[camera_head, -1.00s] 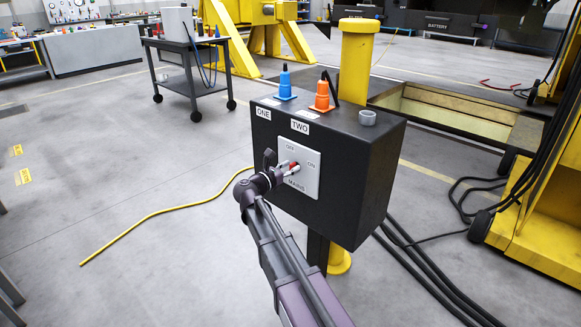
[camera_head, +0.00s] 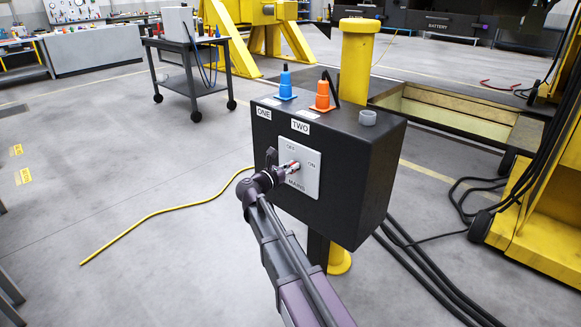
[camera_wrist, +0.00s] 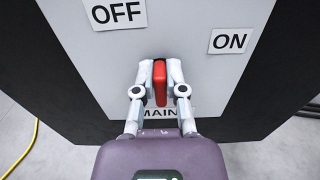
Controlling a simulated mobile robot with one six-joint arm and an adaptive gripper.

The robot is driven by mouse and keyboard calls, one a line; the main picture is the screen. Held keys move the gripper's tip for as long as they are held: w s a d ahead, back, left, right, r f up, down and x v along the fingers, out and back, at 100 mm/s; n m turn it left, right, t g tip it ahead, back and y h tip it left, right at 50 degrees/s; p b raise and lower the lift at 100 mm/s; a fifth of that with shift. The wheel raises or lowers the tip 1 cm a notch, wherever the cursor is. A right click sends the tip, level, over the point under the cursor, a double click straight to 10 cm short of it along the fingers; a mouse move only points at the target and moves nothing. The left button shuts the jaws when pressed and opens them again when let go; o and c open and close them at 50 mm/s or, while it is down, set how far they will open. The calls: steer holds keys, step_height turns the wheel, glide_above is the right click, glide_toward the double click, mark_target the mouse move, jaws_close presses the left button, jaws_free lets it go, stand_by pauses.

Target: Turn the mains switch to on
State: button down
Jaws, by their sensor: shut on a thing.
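The mains switch is a red handle on a light grey plate (camera_head: 311,184) on the front of a black box (camera_head: 345,185). In the wrist view the red handle (camera_wrist: 159,82) stands about upright, nearer in line with the OFF label (camera_wrist: 118,12) than with the tilted ON label (camera_wrist: 231,40). My gripper (camera_head: 292,166) reaches the plate from the front left. In the wrist view its two pale fingers (camera_wrist: 159,75) are closed on the handle from both sides. The fingers and palm partly cover the MAINS label.
A yellow post (camera_head: 357,60) rises behind. A yellow cable (camera_head: 160,212) and black cables lie on the floor.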

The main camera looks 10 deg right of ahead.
steer(key=shift+d+m, duration=0.15)
steer(key=shift+m, duration=0.25)
steer(key=shift+d+m, duration=0.1)
steer(key=shift+m, duration=0.4)
steer(key=m, duration=0.7)
steer(key=s+m, duration=0.1)
steer(key=m, duration=0.2)
steer(key=shift+d+f+b, duration=0.3)
steer(key=shift+m, duration=0.3)
steer(key=c, duration=0.7)
jaws_free()
steer(key=shift+w, duration=0.1)
steer(key=shift+a, duration=0.15)
